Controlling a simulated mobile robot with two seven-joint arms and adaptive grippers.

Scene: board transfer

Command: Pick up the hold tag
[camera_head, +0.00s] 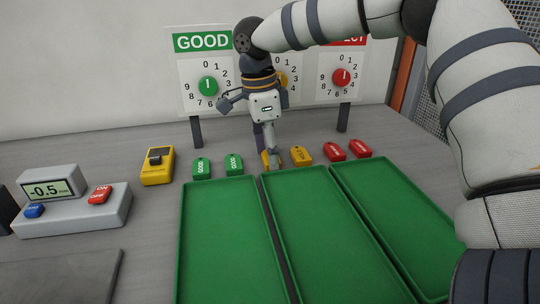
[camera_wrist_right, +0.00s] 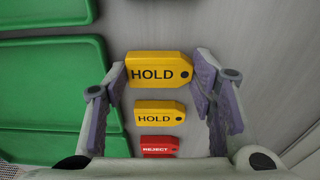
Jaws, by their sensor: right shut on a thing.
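Two yellow hold tags lie in the row of tags at the heads of the green trays. One hold tag (camera_wrist_right: 158,70) is between the fingers of my right gripper (camera_wrist_right: 161,79), which is shut on its two ends. In the head view this held tag (camera_head: 265,160) is partly hidden by the fingers, and I cannot tell whether it touches the table. The other hold tag (camera_head: 300,156) lies just to its right; it also shows in the right wrist view (camera_wrist_right: 160,118), below the held one. My left gripper is not in view.
Two green GOOD tags (camera_head: 234,165) lie left of the held tag. Two red REJECT tags (camera_head: 334,151) lie to the right. Three empty green trays (camera_head: 225,240) fill the front. Dial signs (camera_head: 205,85) stand behind. A yellow device (camera_head: 157,174) and a scale-like display unit (camera_head: 75,215) are at left.

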